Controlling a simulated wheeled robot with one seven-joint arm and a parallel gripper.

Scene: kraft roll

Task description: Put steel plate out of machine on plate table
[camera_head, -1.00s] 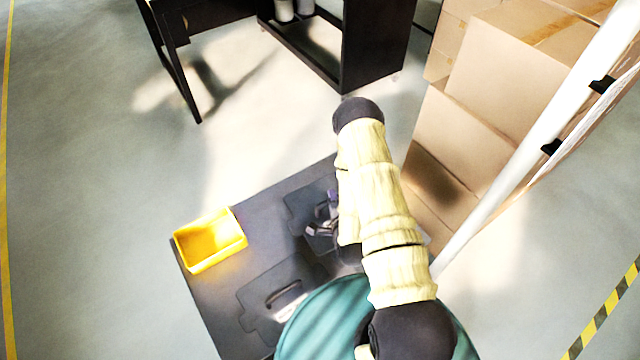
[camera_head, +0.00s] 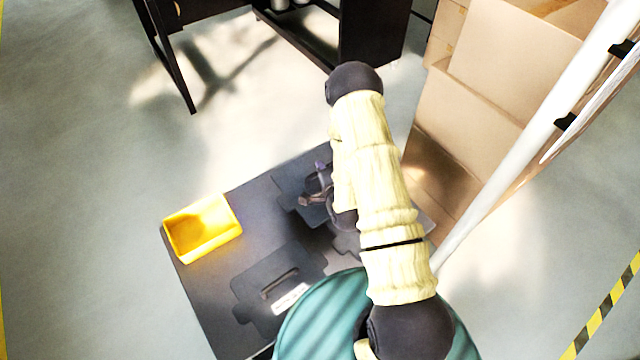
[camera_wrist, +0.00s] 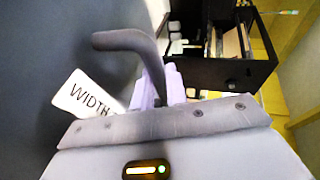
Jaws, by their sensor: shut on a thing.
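My gripper (camera_head: 318,190) is over the far right part of a dark grey table. In the wrist view its pale lavender fingers (camera_wrist: 160,88) are shut on the grey bent handle (camera_wrist: 125,40) of a plate. The held steel plate (camera_head: 288,180) is dark grey, with a notched outline, and shows partly beside my arm. I cannot tell whether it touches the table. The table (camera_head: 205,290), likely the plate table, also bears a second dark plate (camera_head: 255,285) with a handle slot and a white label. My arm hides the table's right side.
A yellow bin (camera_head: 203,228) stands at the table's left corner. A black bench (camera_head: 372,35) stands behind. Cardboard boxes (camera_head: 490,90) are stacked at the right, near a white pole (camera_head: 520,155). A white card reading "WIDTH" (camera_wrist: 88,97) shows near the fingers. Floor at the left is clear.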

